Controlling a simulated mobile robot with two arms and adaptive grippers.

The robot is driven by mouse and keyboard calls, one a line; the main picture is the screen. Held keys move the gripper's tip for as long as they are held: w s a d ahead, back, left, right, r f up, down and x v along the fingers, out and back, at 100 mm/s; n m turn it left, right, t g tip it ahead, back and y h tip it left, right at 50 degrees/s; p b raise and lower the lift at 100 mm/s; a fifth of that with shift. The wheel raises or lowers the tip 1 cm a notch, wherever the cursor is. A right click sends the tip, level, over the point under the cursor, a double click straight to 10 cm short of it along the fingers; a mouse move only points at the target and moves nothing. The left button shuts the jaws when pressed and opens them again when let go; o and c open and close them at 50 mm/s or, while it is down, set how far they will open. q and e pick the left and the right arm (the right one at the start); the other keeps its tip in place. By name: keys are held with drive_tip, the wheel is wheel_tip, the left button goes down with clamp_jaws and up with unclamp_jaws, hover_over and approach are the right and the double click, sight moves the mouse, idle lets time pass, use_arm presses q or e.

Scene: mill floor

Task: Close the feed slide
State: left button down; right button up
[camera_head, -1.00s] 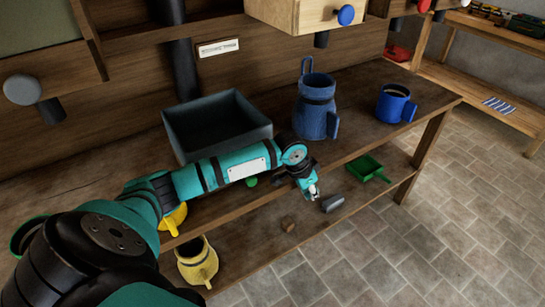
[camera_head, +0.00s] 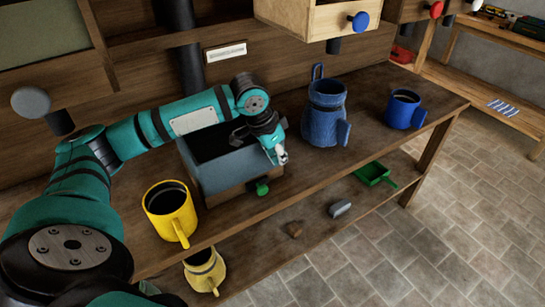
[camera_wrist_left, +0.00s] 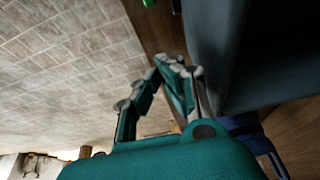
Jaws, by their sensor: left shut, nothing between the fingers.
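I cannot tell for sure which part is the feed slide. A green knob (camera_head: 262,188) sticks out low at the front of an open grey bin (camera_head: 225,172) on the bench. A small bit of green, perhaps this knob (camera_wrist_left: 148,3), shows at the top edge of the left wrist view. My left gripper (camera_head: 282,155) is shut and empty beside the bin's right front corner, above the knob and apart from it. In the left wrist view the gripper (camera_wrist_left: 185,68) is beside a dark wall of the bin (camera_wrist_left: 215,50). My right gripper is not in view.
A yellow mug (camera_head: 171,211) stands left of the bin. A blue jug (camera_head: 324,115) and a blue mug (camera_head: 404,109) stand to its right. A wooden drawer with a blue knob (camera_head: 359,22) hangs above. The lower shelf holds a green scoop (camera_head: 374,174) and a yellow jug (camera_head: 205,270).

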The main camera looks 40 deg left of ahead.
sight(260, 187)
use_arm(q)
drive_tip(key=x, duration=0.7)
drive_tip(key=shift+w+f, duration=0.1)
drive_tip(key=shift+f, duration=0.15)
drive_tip(key=s, duration=0.2)
drive_tip(key=s+a, duration=0.1)
drive_tip(key=shift+a+f+p, duration=0.15)
drive_tip(key=shift+f+p, duration=0.2)
drive_tip(key=shift+f, duration=0.05)
drive_tip(key=shift+s+a, duration=0.1)
drive_tip(key=shift+s, duration=0.25)
drive_tip(key=shift+f, duration=0.1)
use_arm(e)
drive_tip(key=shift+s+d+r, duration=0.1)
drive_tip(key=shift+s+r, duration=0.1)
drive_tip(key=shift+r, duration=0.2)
use_arm(q)
drive_tip(key=shift+w, duration=0.1)
